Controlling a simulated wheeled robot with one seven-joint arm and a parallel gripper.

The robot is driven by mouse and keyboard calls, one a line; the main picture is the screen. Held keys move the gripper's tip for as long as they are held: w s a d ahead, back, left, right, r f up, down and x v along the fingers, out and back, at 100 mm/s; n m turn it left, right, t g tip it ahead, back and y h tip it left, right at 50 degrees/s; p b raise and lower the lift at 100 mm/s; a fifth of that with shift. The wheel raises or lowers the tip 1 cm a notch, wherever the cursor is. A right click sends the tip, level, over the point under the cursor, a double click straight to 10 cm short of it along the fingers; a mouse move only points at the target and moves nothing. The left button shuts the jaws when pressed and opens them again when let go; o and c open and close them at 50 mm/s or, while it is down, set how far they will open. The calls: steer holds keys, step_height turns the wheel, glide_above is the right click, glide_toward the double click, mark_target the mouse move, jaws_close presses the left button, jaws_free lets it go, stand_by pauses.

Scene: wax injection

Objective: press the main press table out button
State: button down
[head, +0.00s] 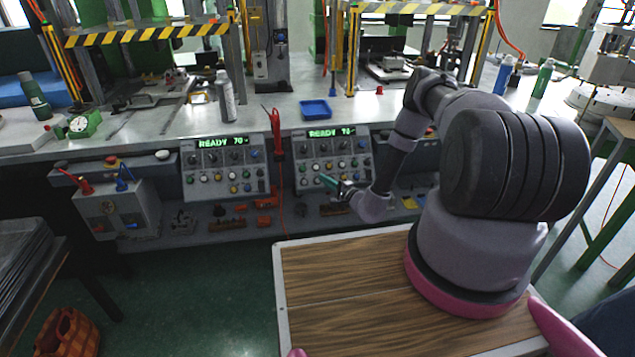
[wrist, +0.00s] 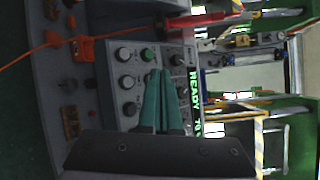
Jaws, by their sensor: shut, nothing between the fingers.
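Two grey control panels with lit green displays stand below the bench, a left panel (head: 226,168) and a right panel (head: 352,150). Each carries rows of small coloured buttons and knobs. My gripper (head: 326,179) is shut and empty, its teal fingers at the front of the right panel, over its lower buttons. In the wrist view the panel (wrist: 115,68) appears sideways, and my gripper (wrist: 161,72) reaches over its face close to a green button (wrist: 147,54). I cannot tell whether the tips touch. The button labels are too small to read, and the fingers hide some controls.
A red tool (head: 276,132) hangs between the panels. A blue tray (head: 315,109) and a grey spray bottle (head: 225,95) sit on the bench above. Orange parts (head: 268,200) lie on the lower shelf. A grey box (head: 122,212) stands at the left.

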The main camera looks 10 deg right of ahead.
mark_target(317, 181)
steer(key=w+f, duration=0.5)
steer(key=w, duration=0.1)
steer(key=shift+w+f, duration=0.1)
stand_by(2.1)
steer(key=shift+w+f, duration=0.15)
steer(key=shift+w, duration=0.05)
